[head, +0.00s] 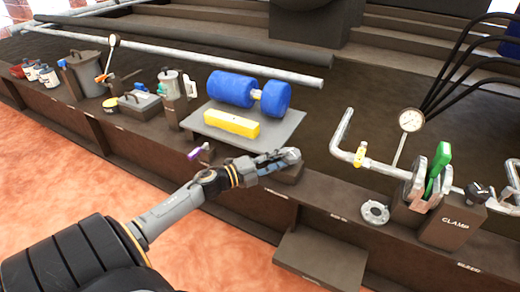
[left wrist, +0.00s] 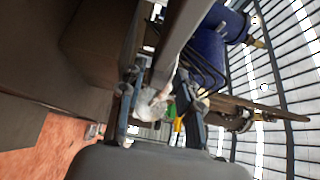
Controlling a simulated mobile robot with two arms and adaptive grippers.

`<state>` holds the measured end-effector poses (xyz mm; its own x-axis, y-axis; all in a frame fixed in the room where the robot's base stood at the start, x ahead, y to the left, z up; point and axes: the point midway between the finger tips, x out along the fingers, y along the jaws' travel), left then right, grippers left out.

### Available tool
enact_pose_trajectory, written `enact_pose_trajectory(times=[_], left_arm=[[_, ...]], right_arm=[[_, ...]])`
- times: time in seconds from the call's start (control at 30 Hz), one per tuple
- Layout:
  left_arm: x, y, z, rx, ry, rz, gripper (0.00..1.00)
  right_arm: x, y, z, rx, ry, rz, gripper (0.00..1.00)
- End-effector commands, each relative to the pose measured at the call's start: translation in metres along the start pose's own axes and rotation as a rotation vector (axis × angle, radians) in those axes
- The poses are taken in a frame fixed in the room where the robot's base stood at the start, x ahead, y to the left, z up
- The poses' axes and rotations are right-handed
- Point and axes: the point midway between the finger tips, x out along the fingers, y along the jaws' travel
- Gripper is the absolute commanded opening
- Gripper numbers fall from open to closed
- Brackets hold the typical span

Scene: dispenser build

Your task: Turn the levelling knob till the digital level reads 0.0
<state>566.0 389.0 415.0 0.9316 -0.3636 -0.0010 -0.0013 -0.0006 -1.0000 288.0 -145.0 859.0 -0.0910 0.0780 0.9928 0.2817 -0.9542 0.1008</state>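The yellow level bar (head: 231,124) lies on a grey plate (head: 270,128) in the head view, in front of a blue cylinder pair. No reading can be made out on it. A small purple-handled part (head: 195,152), possibly the levelling knob, sits at the plate's front left. My left gripper (head: 284,158) is right of it, beyond the plate's front edge and above a dark block. In the left wrist view its fingers (left wrist: 158,112) stand apart, with whitish and green shapes visible between them. My right gripper is not in view.
To the right are a bent pipe (head: 345,140), a dial gauge (head: 411,120), and a green-handled clamp (head: 438,165). Pots and small tools line the bench at left. A dark step (head: 320,260) projects at the front.

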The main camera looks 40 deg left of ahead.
Motion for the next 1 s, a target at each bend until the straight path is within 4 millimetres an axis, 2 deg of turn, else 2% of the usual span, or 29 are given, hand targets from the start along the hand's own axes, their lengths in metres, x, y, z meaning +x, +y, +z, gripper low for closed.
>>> enact_pose_trajectory(times=[0.03, 0.2, 0.4, 0.57, 0.8, 0.83, 0.87, 0.93, 1.0], left_arm=[[-0.011, 0.002, 0.000, 0.001, 0.000, 0.004, 0.34], [-0.043, 0.002, -0.001, 0.000, 0.001, 0.004, 0.34], [-0.068, 0.001, 0.000, 0.000, 0.001, 0.002, 0.34], [-0.076, 0.001, 0.000, 0.000, 0.000, 0.001, 0.34], [-0.076, 0.000, 0.000, 0.001, 0.000, 0.000, 0.34], [-0.076, 0.000, 0.000, 0.001, 0.000, 0.000, 0.36], [-0.076, 0.000, 0.000, 0.001, 0.001, 0.000, 0.42], [-0.071, -0.004, -0.005, 0.011, 0.019, -0.007, 0.56], [-0.058, -0.016, -0.019, 0.039, 0.071, -0.026, 0.71]], right_arm=[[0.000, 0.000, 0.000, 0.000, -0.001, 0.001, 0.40], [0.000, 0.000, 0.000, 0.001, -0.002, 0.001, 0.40], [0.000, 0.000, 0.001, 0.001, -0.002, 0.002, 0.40], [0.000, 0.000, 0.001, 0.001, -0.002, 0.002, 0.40], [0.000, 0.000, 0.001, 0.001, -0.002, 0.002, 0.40], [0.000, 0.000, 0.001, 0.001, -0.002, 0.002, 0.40], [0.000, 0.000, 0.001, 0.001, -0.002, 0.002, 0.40], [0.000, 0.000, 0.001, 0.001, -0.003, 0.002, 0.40], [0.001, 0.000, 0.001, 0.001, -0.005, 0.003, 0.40]])
